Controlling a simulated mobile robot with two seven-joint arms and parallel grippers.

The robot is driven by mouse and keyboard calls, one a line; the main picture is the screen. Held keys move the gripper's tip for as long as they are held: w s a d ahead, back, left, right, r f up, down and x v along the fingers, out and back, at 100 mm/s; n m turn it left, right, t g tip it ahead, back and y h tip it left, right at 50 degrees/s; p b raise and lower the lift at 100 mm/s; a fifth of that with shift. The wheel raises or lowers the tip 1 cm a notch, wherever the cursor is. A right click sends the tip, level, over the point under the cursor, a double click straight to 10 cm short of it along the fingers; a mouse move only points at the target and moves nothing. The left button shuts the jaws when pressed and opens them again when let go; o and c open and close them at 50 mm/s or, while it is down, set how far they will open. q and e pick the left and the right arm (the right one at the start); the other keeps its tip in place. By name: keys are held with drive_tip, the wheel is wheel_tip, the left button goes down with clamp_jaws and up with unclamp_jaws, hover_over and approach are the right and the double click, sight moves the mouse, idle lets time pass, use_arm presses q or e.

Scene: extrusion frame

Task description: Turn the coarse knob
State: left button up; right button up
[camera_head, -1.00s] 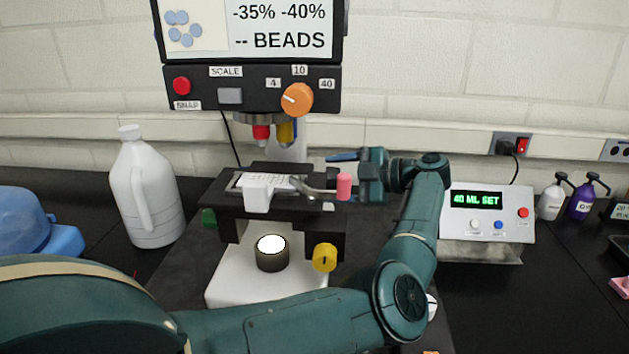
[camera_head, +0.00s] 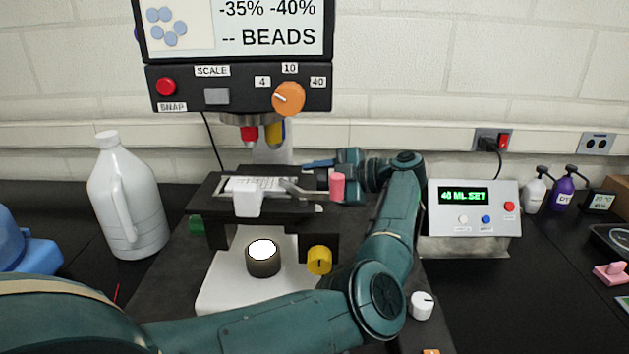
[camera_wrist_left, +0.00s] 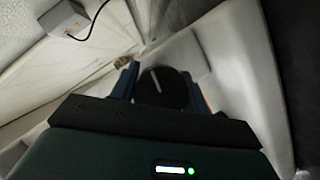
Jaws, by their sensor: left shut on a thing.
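My left arm reaches around the front to the right side of the microscope. My left gripper (camera_head: 320,165) is there, just behind the pink peg. In the left wrist view, its blue fingers (camera_wrist_left: 158,84) are on both sides of a dark round knob (camera_wrist_left: 168,92) with a white line, shut on it. No label shows on this knob, and it is hidden in the head view. My right gripper is out of view.
A yellow knob (camera_head: 319,260) is low on the microscope, an orange dial (camera_head: 289,99) on the panel above. A white jug (camera_head: 127,200) stands left. A box reading "40 ML SET" (camera_head: 472,210) and a white knob (camera_head: 421,305) are right.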

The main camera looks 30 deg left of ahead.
use_arm(q)
drive_tip(key=shift+c, duration=1.3)
drive_tip(key=shift+r+m+p, duration=0.25)
drive_tip(key=shift+m+p, duration=0.15)
drive_tip(key=shift+p, duration=0.15)
drive_tip(key=shift+f+m+g+h+p, duration=0.3)
drive_tip(key=shift+m+g+h, duration=0.25)
drive_tip(key=shift+m, duration=0.45)
drive_tip(key=o, duration=1)
drive_tip(key=shift+c, duration=0.2)
